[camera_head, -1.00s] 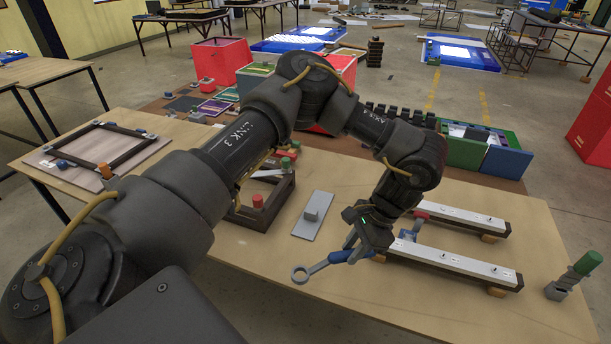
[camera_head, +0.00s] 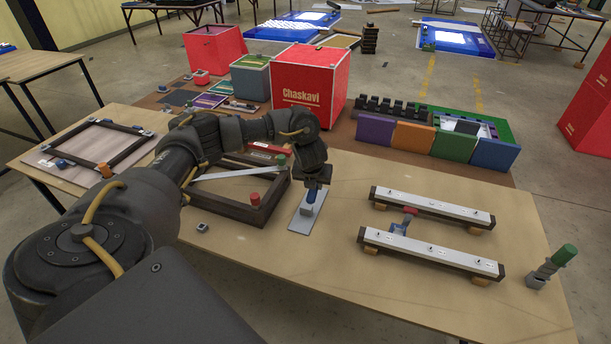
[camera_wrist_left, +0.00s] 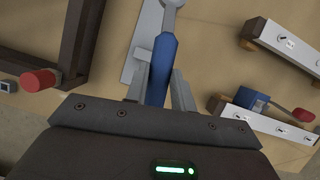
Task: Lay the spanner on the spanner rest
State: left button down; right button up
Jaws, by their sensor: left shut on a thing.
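My left gripper (camera_head: 318,178) is shut on the blue handle of the spanner (camera_head: 311,196). In the wrist view the spanner (camera_wrist_left: 160,68) lies between the two fingers (camera_wrist_left: 158,92), with its grey end pointing away at the top. The spanner rest, a flat light grey plate (camera_head: 301,224) with a raised block, lies on the table directly below the spanner. Its plate (camera_wrist_left: 143,38) also shows beneath the handle in the wrist view. The block is largely hidden by the spanner. I cannot tell whether the spanner touches the rest. My right gripper is out of view.
A dark frame (camera_head: 232,208) with a red knob (camera_head: 254,197) stands just left of the rest. Two white-topped rails (camera_head: 430,252) lie to the right with a blue and red clamp (camera_head: 402,223) between them. A green-handled tool (camera_head: 553,264) stands at the right edge.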

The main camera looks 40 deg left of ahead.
pick_arm(q)
jog(key=a, duration=0.1)
jog(key=a+m, duration=0.1)
jog(key=a, duration=0.1)
jog(key=shift+a+r+m+h, duration=0.15)
jog(key=shift+a+m+h, duration=0.15)
notch_tip(320, 180, down, 8)
jog(key=b, duration=0.6)
dwell(1.3)
jog(key=shift+f+b, duration=1)
jog(key=shift+f, duration=0.35)
jog(key=c, duration=1.1)
grip_release()
jog(key=shift+r, duration=0.1)
